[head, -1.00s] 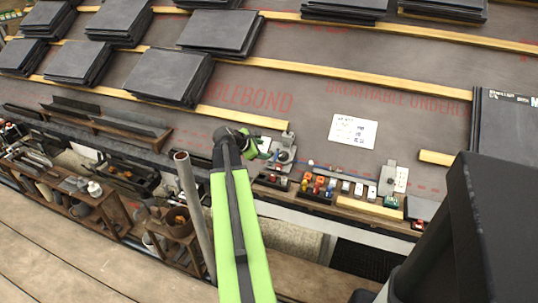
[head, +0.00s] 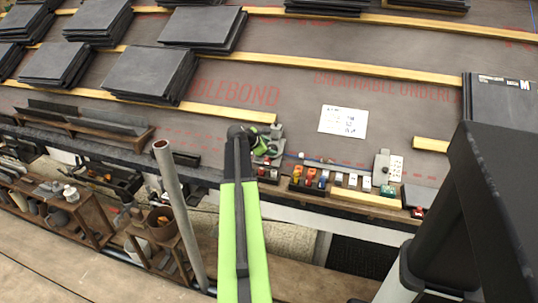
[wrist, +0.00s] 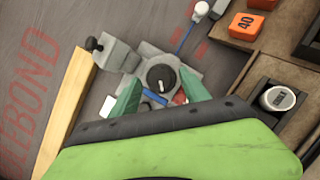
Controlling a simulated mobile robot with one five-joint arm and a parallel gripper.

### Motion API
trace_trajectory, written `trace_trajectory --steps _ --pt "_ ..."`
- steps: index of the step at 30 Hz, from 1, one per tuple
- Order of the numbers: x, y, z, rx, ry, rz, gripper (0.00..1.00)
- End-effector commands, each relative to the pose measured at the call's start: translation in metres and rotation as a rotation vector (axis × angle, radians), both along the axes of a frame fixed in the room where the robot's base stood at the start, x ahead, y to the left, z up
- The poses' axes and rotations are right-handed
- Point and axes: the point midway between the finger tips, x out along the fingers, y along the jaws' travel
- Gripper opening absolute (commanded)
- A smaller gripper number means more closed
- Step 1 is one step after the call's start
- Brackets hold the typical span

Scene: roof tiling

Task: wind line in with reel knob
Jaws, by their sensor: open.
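The reel, a grey device with a round dark knob (wrist: 161,76), lies on the dark roof underlay and fills the middle of the wrist view. In the head view the reel (head: 276,131) is partly hidden behind my gripper (head: 264,146). My gripper, with green fingertips (wrist: 159,94), is open and empty. Its tips lie on either side of the reel just below the knob in the wrist view; I cannot tell whether they touch it. A blue piece (wrist: 154,97) shows between the tips.
A wooden batten (wrist: 66,105) lies left of the reel. A wooden tray holds an orange block marked 40 (wrist: 245,25) and a round capped item (wrist: 277,97). In the head view, slate stacks (head: 150,72) and a white paper sheet (head: 343,121) lie on the underlay.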

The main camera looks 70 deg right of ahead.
Motion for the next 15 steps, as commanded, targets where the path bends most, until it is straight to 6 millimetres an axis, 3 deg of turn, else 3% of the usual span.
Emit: trace_trajectory --steps 11,15 --pt "-0.0019 -0.0074 -0.0057 0.000 -0.001 0.001 0.54" --pt "-0.0016 -0.0072 -0.0057 0.000 -0.001 0.001 0.39"
